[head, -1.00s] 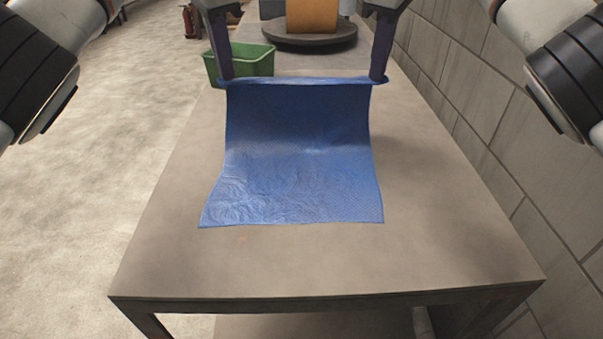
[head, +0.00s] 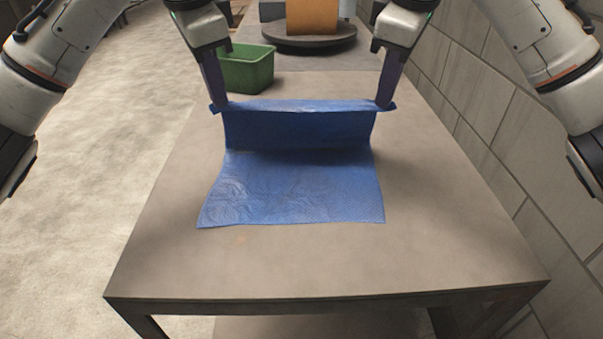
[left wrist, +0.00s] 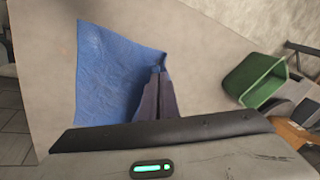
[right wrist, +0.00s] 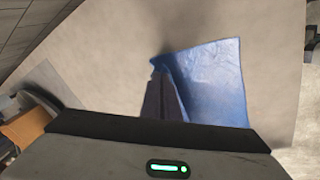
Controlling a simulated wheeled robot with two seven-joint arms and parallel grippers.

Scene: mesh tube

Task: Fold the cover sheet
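The blue cover sheet (head: 290,190) lies with its near part flat on the grey table, slightly wrinkled. Its far part rises from the table to a raised edge held between my two grippers. My left gripper (head: 219,106) is shut on the sheet's far left corner. My right gripper (head: 385,105) is shut on the far right corner. The sheet (left wrist: 115,75) also shows beside the left fingers in the left wrist view, and the sheet (right wrist: 212,80) shows beside the right fingers in the right wrist view. The table behind the raised part is partly hidden.
A green bin (head: 248,70) stands behind the left gripper at the table's far left. A block wall (head: 500,130) runs along the right. The table's front (head: 320,265) is clear.

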